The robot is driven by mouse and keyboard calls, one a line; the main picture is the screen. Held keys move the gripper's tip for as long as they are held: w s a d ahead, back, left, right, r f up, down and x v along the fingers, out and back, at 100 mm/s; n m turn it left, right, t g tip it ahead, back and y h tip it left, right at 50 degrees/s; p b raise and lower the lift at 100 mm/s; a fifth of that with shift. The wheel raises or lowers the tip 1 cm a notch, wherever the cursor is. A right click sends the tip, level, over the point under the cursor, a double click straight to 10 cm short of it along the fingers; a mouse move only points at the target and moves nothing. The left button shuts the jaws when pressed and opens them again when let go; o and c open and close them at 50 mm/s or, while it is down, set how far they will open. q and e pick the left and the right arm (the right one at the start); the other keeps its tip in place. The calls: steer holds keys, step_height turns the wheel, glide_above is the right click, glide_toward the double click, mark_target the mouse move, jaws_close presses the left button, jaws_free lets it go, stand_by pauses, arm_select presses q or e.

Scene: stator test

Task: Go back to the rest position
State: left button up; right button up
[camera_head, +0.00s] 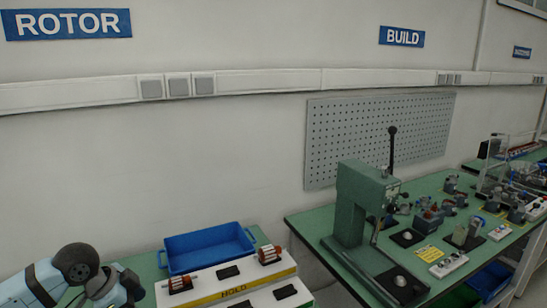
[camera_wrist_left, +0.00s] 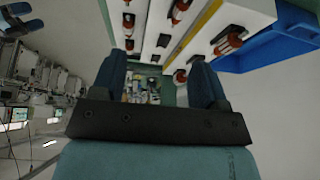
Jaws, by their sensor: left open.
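My left gripper (camera_wrist_left: 157,66) is open in the left wrist view, with its two blue-grey fingers spread apart and nothing seen between them. In the head view my left arm (camera_head: 78,275) enters at the lower left corner, bent beside the white rack; its fingers cannot be made out there. The white rack (camera_head: 290,264), with a yellow HOLD strip, carries copper-coloured rotors (camera_head: 268,254). It also shows beyond the fingers in the left wrist view (camera_wrist_left: 246,14). My right gripper is in neither view.
A blue bin (camera_head: 208,247) stands behind the rack on a green bench. To the right, another green bench (camera_head: 312,222) holds a green press (camera_head: 355,205) and several fixtures. A gap separates the benches. A pegboard (camera_head: 380,135) hangs on the wall.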

arm_select(q)
steer(key=s+d+f+n+t+h+p, duration=0.25)
steer(key=s+d+f+n+t, duration=0.2)
steer(key=d+f, duration=0.65)
steer(key=s+a+f+n+t+y+p, duration=0.1)
steer(key=s+f, duration=0.3)
steer(key=s, duration=0.4)
steer(key=s+f+n+t+y+p, duration=0.2)
steer(key=s+f+n+y+p, duration=0.1)
steer(key=s, duration=0.5)
steer(key=shift+s+a+f+n+t, duration=0.35)
steer(key=shift+a+f+n, duration=0.1)
steer(key=shift+f, duration=0.2)
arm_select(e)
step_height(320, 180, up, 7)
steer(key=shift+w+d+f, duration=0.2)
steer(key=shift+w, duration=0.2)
